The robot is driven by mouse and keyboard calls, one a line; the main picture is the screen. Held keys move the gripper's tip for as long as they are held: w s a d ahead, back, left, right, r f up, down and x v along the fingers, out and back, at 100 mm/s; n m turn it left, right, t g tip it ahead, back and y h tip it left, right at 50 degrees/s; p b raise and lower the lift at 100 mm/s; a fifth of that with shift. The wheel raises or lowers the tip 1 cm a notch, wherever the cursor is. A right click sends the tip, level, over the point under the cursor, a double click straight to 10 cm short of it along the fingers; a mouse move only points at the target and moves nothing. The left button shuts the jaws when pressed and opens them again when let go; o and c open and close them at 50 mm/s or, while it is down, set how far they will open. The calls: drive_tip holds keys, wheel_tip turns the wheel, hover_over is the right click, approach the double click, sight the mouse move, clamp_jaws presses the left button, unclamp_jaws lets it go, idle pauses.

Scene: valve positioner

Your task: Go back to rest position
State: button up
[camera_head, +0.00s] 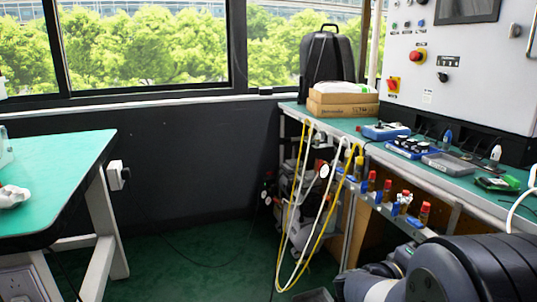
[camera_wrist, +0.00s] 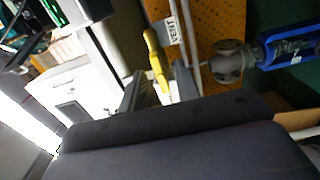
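In the wrist view, my gripper (camera_wrist: 160,82) shows as two dark fingers with a clear gap between them. A yellow handle-like piece (camera_wrist: 155,57) shows between and beyond the fingers. I see no finger closed on it; how far away it is, I cannot tell. In the head view, my dark arm fills the lower right corner, beside the workbench (camera_head: 460,178). My fingertips cannot be made out there.
The wrist view shows an orange perforated panel (camera_wrist: 216,14), a grey flanged valve (camera_wrist: 228,62) and a blue device (camera_wrist: 290,47). In the head view, yellow and white hoses (camera_head: 325,215) hang from the bench. A green-topped table (camera_head: 60,170) stands left; green floor lies between.

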drive_tip(key=p+v, duration=0.3)
drive_tip(key=v, duration=0.8)
drive_tip(key=w+d+n+p, duration=0.3)
drive_tip(key=d+n+p, duration=0.5)
drive_tip(key=d+p, duration=0.1)
drive_tip(key=shift+w+d+r, duration=0.2)
drive_tip(key=shift+w+d, duration=0.15)
drive_tip(key=shift+d, duration=0.35)
drive_tip(key=shift+f+n, duration=0.1)
drive_tip(key=shift+n, duration=0.2)
drive_tip(key=shift+s+f, duration=0.1)
drive_tip(key=shift+s, duration=0.05)
idle(0.4)
